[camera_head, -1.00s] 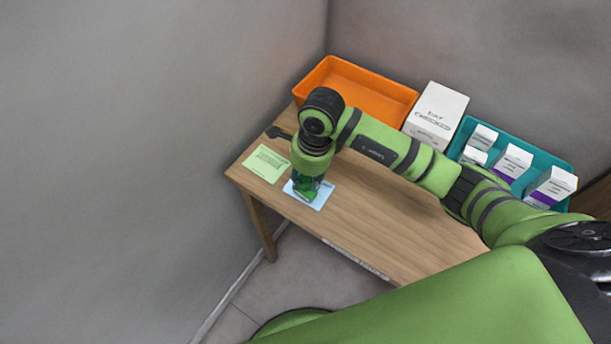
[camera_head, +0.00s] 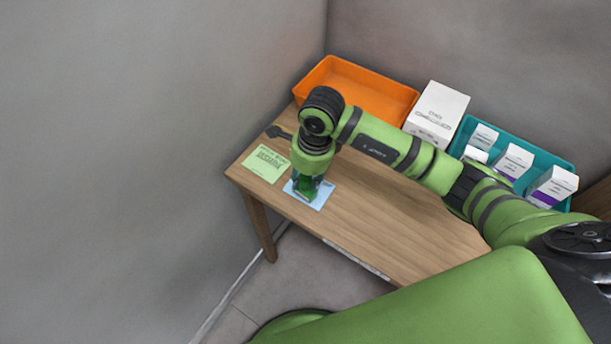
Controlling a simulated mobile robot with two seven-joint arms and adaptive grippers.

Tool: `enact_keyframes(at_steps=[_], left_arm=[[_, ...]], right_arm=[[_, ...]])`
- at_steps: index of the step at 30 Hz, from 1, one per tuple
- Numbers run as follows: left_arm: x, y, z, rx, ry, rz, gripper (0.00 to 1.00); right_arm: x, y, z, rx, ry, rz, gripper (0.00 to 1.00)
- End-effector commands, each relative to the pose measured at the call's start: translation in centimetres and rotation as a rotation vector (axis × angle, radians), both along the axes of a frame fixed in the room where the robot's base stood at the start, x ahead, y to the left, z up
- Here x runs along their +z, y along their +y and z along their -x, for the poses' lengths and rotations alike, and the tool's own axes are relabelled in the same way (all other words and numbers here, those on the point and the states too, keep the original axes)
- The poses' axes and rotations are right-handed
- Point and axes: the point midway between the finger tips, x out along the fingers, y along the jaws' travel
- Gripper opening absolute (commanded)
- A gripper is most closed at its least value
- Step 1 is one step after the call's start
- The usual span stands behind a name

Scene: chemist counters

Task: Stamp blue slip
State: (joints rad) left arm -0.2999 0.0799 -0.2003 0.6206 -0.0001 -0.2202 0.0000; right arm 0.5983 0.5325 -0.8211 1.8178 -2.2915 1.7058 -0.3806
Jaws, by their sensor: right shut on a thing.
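The blue slip (camera_head: 321,199) lies flat on the wooden table near its left front edge. My right gripper (camera_head: 306,188) points down over the slip and hides its middle. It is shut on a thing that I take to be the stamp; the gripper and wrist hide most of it. The picture does not show clearly whether the stamp touches the slip. A green slip (camera_head: 265,163) with dark print lies to the left of the blue one. My left gripper is not in view.
An orange tray (camera_head: 396,117) stands empty at the back of the table (camera_head: 370,225). A white box (camera_head: 437,113) stands beside it. A teal tray (camera_head: 556,161) with several white and purple boxes is at the right. A dark flat object (camera_head: 277,132) lies behind the green slip. Grey walls stand close behind and left.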

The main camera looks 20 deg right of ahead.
Motion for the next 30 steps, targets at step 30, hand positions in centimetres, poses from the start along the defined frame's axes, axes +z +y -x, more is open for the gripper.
enact_keyframes(at_steps=[30], left_arm=[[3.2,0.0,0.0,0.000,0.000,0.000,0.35]], right_arm=[[5.0,0.0,0.0,0.000,0.002,0.002,0.10]])
